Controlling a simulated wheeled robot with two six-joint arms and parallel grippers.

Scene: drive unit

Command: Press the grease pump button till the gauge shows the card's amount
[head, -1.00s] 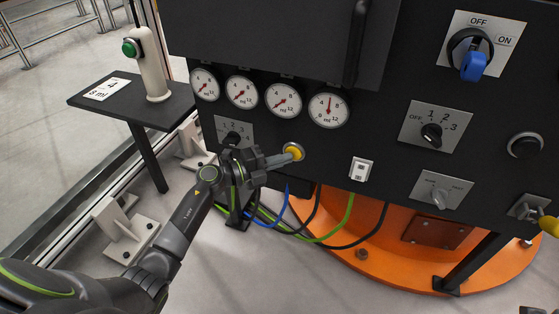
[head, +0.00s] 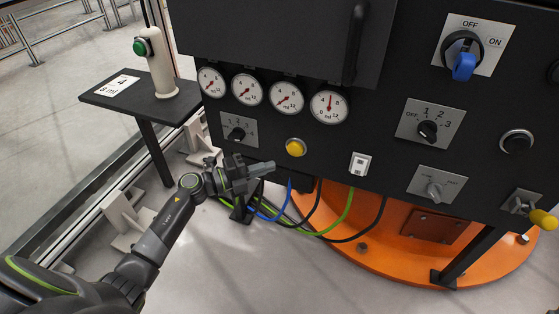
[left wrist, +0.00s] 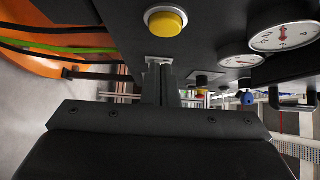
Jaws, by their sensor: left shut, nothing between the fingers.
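A yellow round button (head: 295,147) in a metal ring sits on the dark panel; it also shows in the left wrist view (left wrist: 165,22). My left gripper (head: 271,166) is shut and empty, its tips apart from the button, to its lower left in the head view; the fingers show in the left wrist view (left wrist: 160,65). Above is a row of gauges; the rightmost gauge (head: 329,107) has its needle pointing about straight up, and the leftmost gauge (head: 211,82) has a slanted needle. A white card (head: 117,86) on the side table reads about "8 ml". My right gripper is out of view.
A selector knob (head: 237,132) sits left of the button and a white switch (head: 361,165) right of it. Cables (head: 318,232) hang below. A side table (head: 160,107) holds a pale post with a green button (head: 141,47). More switches fill the panel's right.

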